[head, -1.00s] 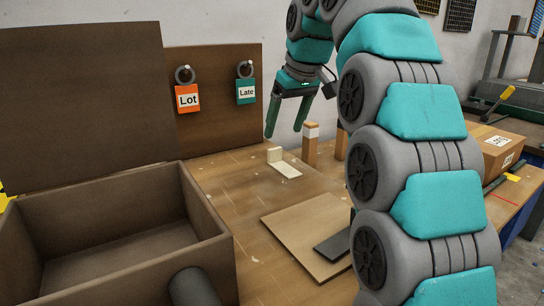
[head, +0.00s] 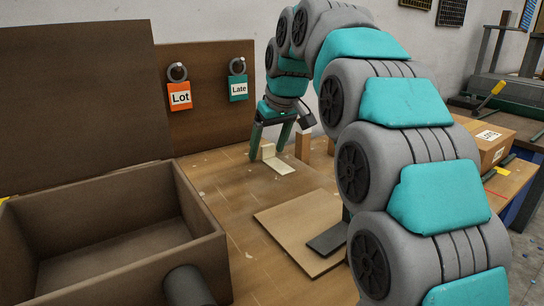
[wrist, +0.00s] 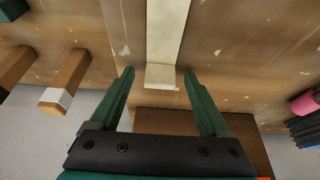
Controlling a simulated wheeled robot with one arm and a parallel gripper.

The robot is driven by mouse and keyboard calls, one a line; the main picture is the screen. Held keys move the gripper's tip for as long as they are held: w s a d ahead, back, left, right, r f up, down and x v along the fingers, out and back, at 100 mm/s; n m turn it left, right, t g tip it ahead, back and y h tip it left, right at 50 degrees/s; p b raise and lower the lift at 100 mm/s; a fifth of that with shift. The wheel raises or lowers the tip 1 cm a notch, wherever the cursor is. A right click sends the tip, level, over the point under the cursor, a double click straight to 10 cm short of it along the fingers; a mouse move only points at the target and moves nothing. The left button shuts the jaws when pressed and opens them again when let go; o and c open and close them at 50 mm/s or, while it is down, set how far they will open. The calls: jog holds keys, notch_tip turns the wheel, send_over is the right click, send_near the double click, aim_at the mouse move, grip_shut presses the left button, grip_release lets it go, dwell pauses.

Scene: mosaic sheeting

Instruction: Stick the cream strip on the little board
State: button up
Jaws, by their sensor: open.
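The cream strip (head: 280,166) lies flat on the bench, with a short upright block at its far end. It also shows in the wrist view (wrist: 168,35). My gripper (head: 266,153) is open, pointing down at that upright end. In the wrist view the fingertips (wrist: 158,74) stand on either side of the end, with gaps showing. Whether they touch the bench is unclear. A flat brown board (head: 290,222) lies nearer on the bench, with a dark grey slab (head: 328,238) on its right edge. My arm hides part of that area. I cannot tell which is the little board.
A large brown open box (head: 110,235) fills the left front. Behind is an upright panel (head: 205,120) with orange "Lot" (head: 180,96) and teal "Late" (head: 238,88) tags. Wooden posts (head: 303,146) stand just right of my gripper. A carton (head: 485,145) sits farther right.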

grip_shut()
dwell(0.7)
